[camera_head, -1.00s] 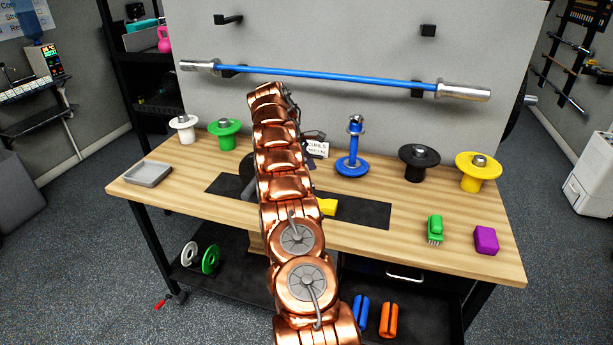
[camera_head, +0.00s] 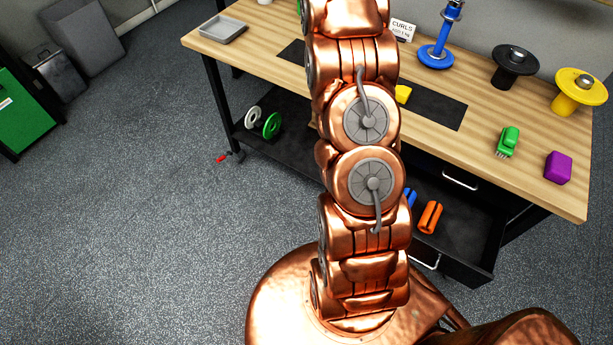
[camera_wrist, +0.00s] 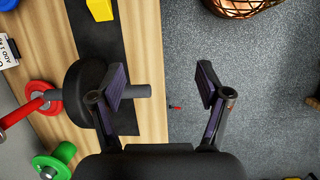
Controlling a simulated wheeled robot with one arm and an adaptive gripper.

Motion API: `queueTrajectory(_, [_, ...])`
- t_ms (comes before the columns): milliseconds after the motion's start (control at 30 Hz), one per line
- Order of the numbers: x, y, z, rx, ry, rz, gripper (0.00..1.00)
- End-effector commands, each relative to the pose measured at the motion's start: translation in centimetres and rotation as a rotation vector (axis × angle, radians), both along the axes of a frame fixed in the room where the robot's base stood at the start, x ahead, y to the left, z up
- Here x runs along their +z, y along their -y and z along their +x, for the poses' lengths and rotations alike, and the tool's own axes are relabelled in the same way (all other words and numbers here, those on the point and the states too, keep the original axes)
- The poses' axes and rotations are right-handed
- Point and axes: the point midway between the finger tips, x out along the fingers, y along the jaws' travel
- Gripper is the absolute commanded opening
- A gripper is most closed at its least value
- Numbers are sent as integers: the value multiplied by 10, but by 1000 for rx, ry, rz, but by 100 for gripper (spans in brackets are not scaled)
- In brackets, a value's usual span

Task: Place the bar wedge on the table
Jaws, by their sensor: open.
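A small yellow block (camera_head: 403,93) lies on the black mat on the table (camera_head: 270,42); it also shows in the wrist view (camera_wrist: 98,9). A small red item (camera_head: 221,158) lies on the floor by the table's left legs, and appears in the wrist view (camera_wrist: 176,107) between my fingers, far below. I cannot tell which of the two is the bar wedge. My gripper (camera_wrist: 160,84) is open and empty, above the table's front edge. A black plate on a short grey bar (camera_wrist: 78,92) is close to its left finger. The head view does not show my gripper.
A grey tray (camera_head: 223,29) sits at the table's left end. Blue (camera_head: 437,55), black (camera_head: 513,60) and yellow (camera_head: 579,92) plate stands are at the back. A green brush (camera_head: 507,142) and a purple block (camera_head: 558,167) are at the right. A drawer (camera_head: 460,225) stands open below.

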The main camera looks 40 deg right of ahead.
Motion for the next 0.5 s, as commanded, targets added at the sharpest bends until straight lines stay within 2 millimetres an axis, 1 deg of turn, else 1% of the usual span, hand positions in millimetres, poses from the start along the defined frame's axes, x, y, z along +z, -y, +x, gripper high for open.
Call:
queueTrajectory(33, [7,-17,-3,0,6,2,76])
queueTrajectory(233, [26,-74,-19,-20,38,4,76])
queueTrajectory(433, [39,-130,-45,-48,65,12,76])
queueTrajectory(500, [41,-149,-57,-59,72,15,76])
